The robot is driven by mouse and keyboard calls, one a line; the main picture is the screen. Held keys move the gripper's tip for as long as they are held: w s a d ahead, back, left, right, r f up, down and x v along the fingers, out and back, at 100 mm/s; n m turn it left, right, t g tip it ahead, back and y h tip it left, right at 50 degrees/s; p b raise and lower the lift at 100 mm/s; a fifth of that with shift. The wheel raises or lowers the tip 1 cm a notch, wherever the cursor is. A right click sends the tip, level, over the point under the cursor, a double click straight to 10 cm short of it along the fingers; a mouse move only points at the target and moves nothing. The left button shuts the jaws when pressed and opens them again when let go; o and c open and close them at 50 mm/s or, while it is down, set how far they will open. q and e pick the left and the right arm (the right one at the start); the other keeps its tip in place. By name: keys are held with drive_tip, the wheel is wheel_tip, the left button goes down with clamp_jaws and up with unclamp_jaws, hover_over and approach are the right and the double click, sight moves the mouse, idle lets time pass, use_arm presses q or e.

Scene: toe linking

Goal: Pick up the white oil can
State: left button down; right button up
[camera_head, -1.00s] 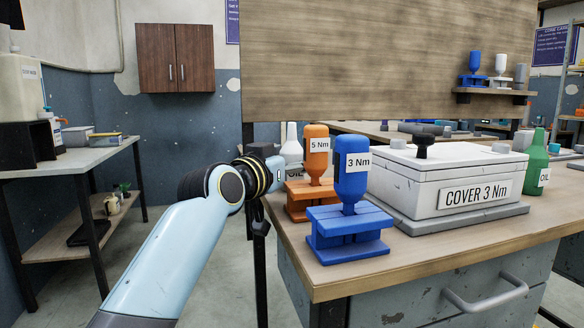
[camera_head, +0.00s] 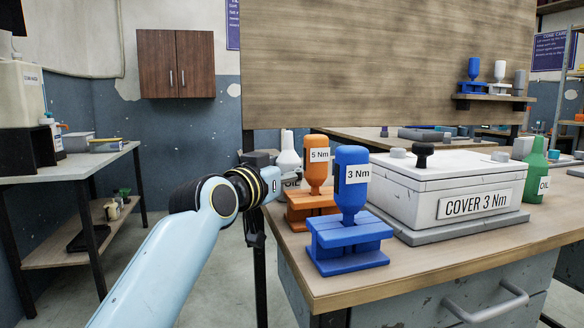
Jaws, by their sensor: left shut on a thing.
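The white oil can (camera_head: 288,158) stands upright at the bench's left edge, behind the orange 5 Nm screwdriver. Its pale spout and part of its OIL label show; the rest is hidden. My left gripper (camera_head: 272,162) is at the can's left side, shut on it. The fingertips are mostly hidden, and I cannot tell whether the can is clear of the bench. My right gripper is not in view.
The orange 5 Nm screwdriver (camera_head: 319,158) and blue 3 Nm screwdriver (camera_head: 351,185) stand in holders close to the can. The white cover box (camera_head: 400,195) and a green oil can (camera_head: 537,172) are further right. A side table (camera_head: 75,167) stands left.

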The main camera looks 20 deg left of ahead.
use_arm(q)
drive_tip(key=s+a+r+m+g+h+p, duration=0.1)
drive_tip(key=s+r+m+h+p, duration=0.1)
drive_tip(key=s, duration=1.9)
drive_tip(key=m+h+p, duration=0.1)
drive_tip(key=h+p, duration=0.1)
drive_tip(key=h, duration=0.1)
drive_tip(key=shift+s+a+m+g, duration=0.2)
drive_tip(key=shift+s+m+g, duration=0.1)
drive_tip(key=shift+g, duration=0.1)
